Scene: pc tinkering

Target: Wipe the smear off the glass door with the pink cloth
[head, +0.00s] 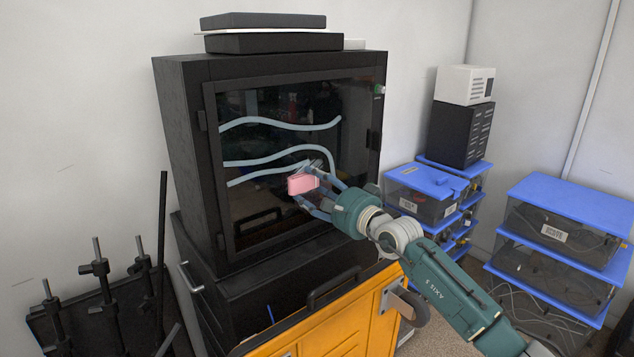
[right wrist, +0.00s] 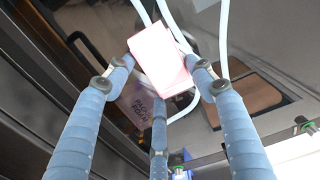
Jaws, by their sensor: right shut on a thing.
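The pink cloth (head: 303,184) is a small block-like pad in front of the glass door. My right gripper (head: 312,186) is shut on it; in the right wrist view the cloth (right wrist: 160,60) sits between the fingertips of the gripper (right wrist: 165,70). The glass door (head: 262,200) is dark, in a black frame. The smear (head: 265,125) shows as several wavy pale-blue bands across the glass, and also in the right wrist view (right wrist: 222,40). The cloth lies over or just in front of the lower bands; I cannot tell whether it touches the glass. My left gripper is not in view.
The black cabinet (head: 180,130) holds the door, with flat dark boxes (head: 265,21) on top. An orange case (head: 335,325) with a black handle stands in front. Blue-lidded bins (head: 570,200) stand at right. Black rods (head: 101,275) stand at lower left.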

